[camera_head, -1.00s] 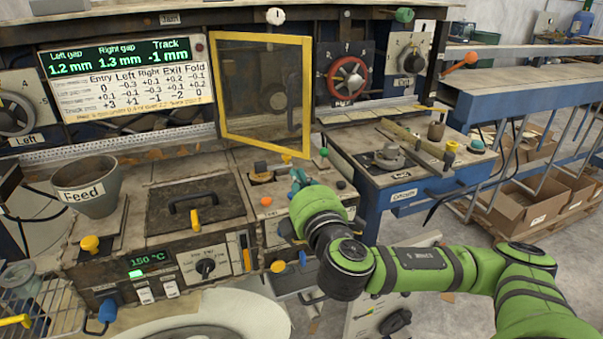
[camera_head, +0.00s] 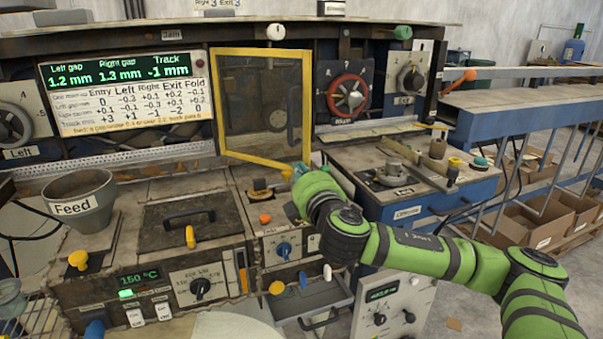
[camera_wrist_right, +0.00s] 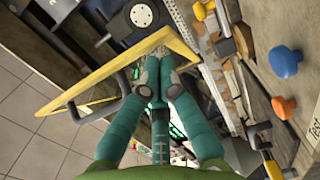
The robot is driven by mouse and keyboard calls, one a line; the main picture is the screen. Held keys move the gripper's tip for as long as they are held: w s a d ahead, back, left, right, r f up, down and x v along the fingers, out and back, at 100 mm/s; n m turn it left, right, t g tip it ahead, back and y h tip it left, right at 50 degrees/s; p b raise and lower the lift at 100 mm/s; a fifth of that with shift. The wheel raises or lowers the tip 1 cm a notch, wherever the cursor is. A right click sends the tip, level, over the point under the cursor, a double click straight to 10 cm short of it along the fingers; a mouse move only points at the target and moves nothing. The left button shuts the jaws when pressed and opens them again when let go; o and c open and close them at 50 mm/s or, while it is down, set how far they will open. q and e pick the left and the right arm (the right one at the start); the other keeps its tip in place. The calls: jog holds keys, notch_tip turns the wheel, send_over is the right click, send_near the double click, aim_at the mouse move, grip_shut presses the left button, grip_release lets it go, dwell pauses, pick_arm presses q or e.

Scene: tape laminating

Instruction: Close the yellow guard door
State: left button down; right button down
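The yellow guard door (camera_head: 217,105) is a yellow frame around a dark see-through panel. In the head view it stands ajar, its lower edge slanting towards me at the right. It also shows in the right wrist view (camera_wrist_right: 105,77), crossing the left side. My right gripper (camera_head: 297,172) is at the door's lower right corner. In the wrist view its teal fingers (camera_wrist_right: 159,64) converge, tips nearly together beside the yellow frame. Whether they touch the frame or hold anything is not clear. My left gripper is in neither view.
A feed funnel (camera_head: 75,198) and a black-handled lid (camera_head: 190,213) are at the left. Below my right arm is an open drawer (camera_head: 315,300). A blue bench (camera_head: 410,195) is at the right.

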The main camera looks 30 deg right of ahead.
jog(key=w+d, duration=0.3)
jog(key=d, duration=0.2)
jog(key=shift+d+b, duration=0.3)
jog(key=shift+d, duration=0.05)
jog(key=shift+s, duration=0.1)
